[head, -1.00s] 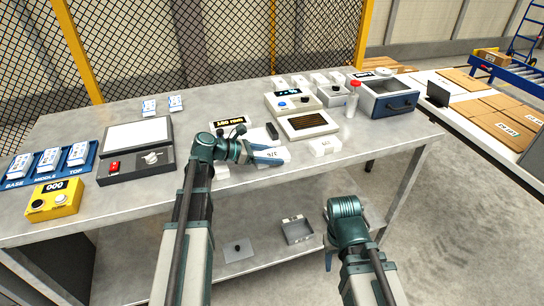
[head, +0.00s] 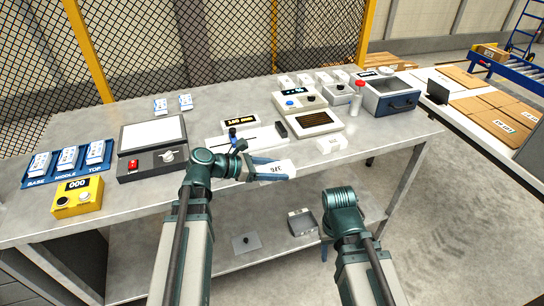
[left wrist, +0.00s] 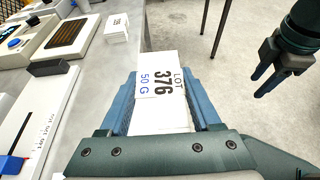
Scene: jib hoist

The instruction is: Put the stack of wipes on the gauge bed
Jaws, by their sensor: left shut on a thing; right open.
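My left gripper (head: 268,172) is shut on a white block, the stack of wipes (head: 276,169), held at the table's front edge. In the left wrist view the stack of wipes (left wrist: 164,92) lies between the blue fingers, its label reading LOT 376 50 G. The gauge bed (head: 262,137) is a long white plate with a blue-tipped part and a display, just beyond the held stack. In the left wrist view the gauge bed (left wrist: 45,100) is at the left, apart from the stack. My right gripper (left wrist: 262,84) is open and empty, off the table front.
A small white stack (head: 332,145) stands right of the gauge bed. A device with a dark slotted panel (head: 316,122) is behind it. A grey scale (head: 152,148), yellow counter box (head: 78,197) and blue rack (head: 41,181) fill the left. Bare table lies along the front edge.

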